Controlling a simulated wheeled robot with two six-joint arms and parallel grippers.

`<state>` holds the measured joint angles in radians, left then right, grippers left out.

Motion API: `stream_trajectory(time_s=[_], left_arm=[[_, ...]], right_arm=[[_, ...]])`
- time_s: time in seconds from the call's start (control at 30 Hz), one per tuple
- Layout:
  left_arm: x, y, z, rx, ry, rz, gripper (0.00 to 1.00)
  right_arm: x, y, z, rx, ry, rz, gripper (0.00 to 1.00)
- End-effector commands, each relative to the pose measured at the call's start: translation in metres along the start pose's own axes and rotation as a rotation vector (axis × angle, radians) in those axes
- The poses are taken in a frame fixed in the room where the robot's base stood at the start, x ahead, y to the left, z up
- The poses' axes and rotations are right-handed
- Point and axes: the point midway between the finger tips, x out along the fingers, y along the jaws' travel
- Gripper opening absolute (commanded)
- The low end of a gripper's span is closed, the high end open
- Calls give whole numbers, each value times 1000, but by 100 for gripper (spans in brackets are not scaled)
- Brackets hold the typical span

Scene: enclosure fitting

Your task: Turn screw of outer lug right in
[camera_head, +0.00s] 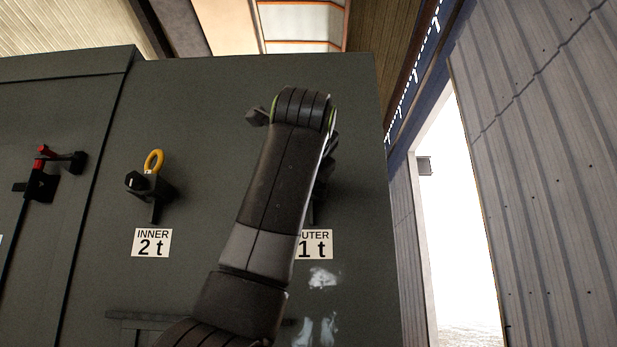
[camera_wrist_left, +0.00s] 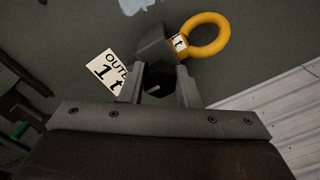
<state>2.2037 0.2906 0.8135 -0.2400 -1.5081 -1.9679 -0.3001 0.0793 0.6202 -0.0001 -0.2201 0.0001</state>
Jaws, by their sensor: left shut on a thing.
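The outer lug (camera_wrist_left: 153,42) shows in the left wrist view as a grey block on the dark panel, with a yellow ring (camera_wrist_left: 207,35) beside it. The dark screw head (camera_wrist_left: 158,88) of this lug lies between the two fingers of my left gripper (camera_wrist_left: 159,78), which is shut on it. In the head view my own arm hides the outer lug and most of the gripper. Part of the "OUTER 1 t" label (camera_head: 315,244) shows beside the arm; it also shows in the left wrist view (camera_wrist_left: 105,73). My right gripper is in neither view.
The inner lug (camera_head: 151,184) with its yellow ring and the "INNER 2 t" label (camera_head: 152,243) are on the same panel to the left. A red-and-black latch (camera_head: 44,176) is farther left. A bright doorway and a corrugated wall (camera_head: 540,160) are at the right.

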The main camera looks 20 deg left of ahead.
Motion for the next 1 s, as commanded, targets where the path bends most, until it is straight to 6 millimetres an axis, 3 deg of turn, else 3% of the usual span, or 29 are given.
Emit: stream_trajectory(time_s=[0.23,0.27,0.43,0.77,0.87,1.0], left_arm=[[2,3,-5,5,10,12,6],[2,3,-5,5,10,12,30],[1,2,-3,3,6,9,51],[-3,2,-1,0,2,4,51],[-13,3,-2,0,1,3,51],[-41,4,-4,0,1,0,51]], right_arm=[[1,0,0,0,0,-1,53],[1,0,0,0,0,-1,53],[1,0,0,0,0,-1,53],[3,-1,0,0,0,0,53],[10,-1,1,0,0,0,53],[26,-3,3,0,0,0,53]])
